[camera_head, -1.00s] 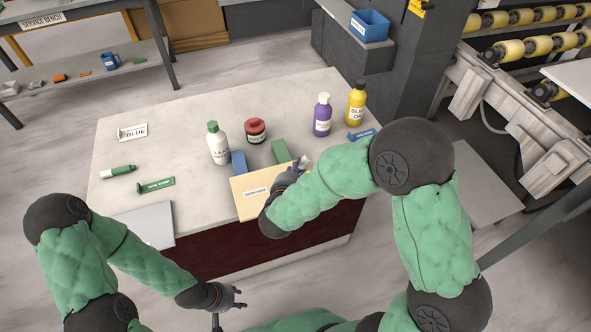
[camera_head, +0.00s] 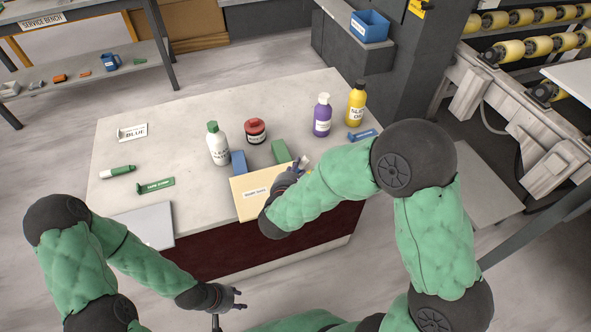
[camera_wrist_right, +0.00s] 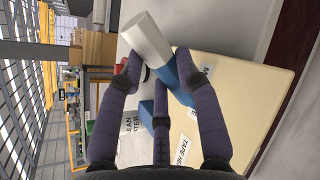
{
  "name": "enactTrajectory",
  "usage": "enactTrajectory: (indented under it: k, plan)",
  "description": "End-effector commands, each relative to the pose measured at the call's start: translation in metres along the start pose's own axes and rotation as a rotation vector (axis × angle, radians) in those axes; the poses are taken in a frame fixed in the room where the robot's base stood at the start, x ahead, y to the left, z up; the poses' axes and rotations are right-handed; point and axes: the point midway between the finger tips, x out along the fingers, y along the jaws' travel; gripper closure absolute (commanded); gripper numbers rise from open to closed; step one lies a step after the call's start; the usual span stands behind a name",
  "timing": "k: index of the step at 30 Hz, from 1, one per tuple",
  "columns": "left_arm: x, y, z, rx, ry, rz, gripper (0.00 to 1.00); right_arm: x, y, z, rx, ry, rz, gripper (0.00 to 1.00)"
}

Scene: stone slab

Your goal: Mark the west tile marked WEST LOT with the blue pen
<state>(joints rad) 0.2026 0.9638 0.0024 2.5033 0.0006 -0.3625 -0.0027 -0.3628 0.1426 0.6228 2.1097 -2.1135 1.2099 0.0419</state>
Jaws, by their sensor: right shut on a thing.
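My right gripper (camera_head: 299,170) is over the right edge of a cream tile (camera_head: 248,205) at the table's front. The tile's label is too small to read in the head view. In the right wrist view the gripper (camera_wrist_right: 158,72) is shut on the blue pen (camera_wrist_right: 178,84), which has a white end pointing up and away from the tile (camera_wrist_right: 255,85). The pen's lower end is hidden by a finger, so contact with the tile cannot be told. A grey tile (camera_head: 145,224) lies at the front left. My left gripper (camera_head: 238,298) is open and empty in front of the table.
A blue block (camera_head: 238,162) and green block (camera_head: 281,152) stand behind the cream tile. White (camera_head: 218,145), purple (camera_head: 322,117) and yellow (camera_head: 356,105) bottles and a red-lidded jar (camera_head: 256,131) stand farther back. A green-and-white pen (camera_head: 118,171) lies left, near the BLUE holder (camera_head: 132,132).

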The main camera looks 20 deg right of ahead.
Motion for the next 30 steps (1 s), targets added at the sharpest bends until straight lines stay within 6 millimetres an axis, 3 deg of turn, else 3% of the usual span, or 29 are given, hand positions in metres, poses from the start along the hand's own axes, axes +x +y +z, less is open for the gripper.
enactTrajectory:
  k: [30]
  plan:
    - [0.0059,-0.0021,-0.0002,0.000,0.000,0.000,0.60,0.0032,-0.0052,0.0045,-0.001,0.001,-0.002,0.91]
